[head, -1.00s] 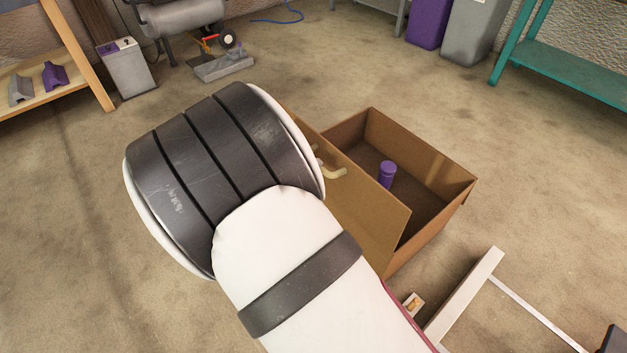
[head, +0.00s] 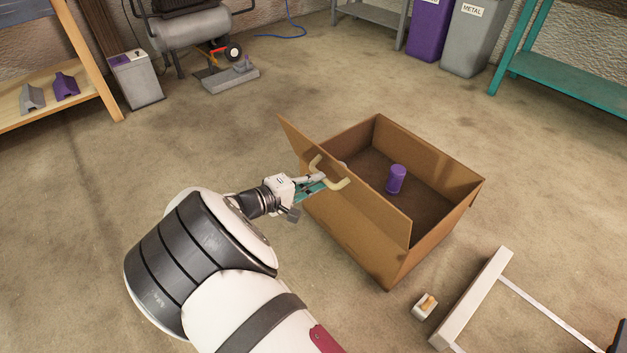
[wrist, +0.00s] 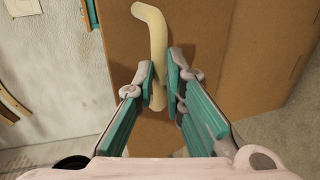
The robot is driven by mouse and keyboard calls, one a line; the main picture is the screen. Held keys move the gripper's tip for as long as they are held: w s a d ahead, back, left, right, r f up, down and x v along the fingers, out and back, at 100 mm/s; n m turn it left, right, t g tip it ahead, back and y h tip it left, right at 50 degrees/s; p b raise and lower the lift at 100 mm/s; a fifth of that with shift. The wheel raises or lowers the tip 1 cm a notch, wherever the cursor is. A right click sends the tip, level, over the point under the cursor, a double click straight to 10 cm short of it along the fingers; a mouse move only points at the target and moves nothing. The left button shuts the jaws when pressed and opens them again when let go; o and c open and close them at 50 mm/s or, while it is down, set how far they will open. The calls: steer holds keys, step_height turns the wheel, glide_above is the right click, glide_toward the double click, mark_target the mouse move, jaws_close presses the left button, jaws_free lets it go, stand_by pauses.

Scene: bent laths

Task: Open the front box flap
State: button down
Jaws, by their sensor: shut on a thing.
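The cardboard box (head: 350,235) stands on the floor, open at the top. Its front flap (head: 375,205) stands up at a slant along the near left rim. My gripper (head: 318,183) is at this handle, on the outer side of the flap. In the wrist view, the teal fingers of my gripper (wrist: 160,78) are on either side of the handle (wrist: 153,30), shut on its lower part.
A purple cylinder (head: 396,179) stands inside the box. A small pale block (head: 425,305) and a white frame (head: 474,298) lie on the floor at the near right. Bare floor lies left of the box; a teal bench (head: 570,80) is at the far right.

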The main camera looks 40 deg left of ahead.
steer(key=f, duration=0.2)
steer(key=shift+w+d+f, duration=0.15)
steer(key=shift+d+f, duration=0.2)
steer(key=shift+d, duration=0.05)
steer(key=c, duration=1.5)
jaws_free()
steer(key=shift+w+f, duration=0.1)
steer(key=shift+f, duration=0.1)
steer(key=shift+c, duration=0.2)
steer(key=shift+r, duration=0.15)
steer(key=shift+c, duration=0.3)
step_height(320, 180, up, 11)
steer(key=shift+a, duration=0.35)
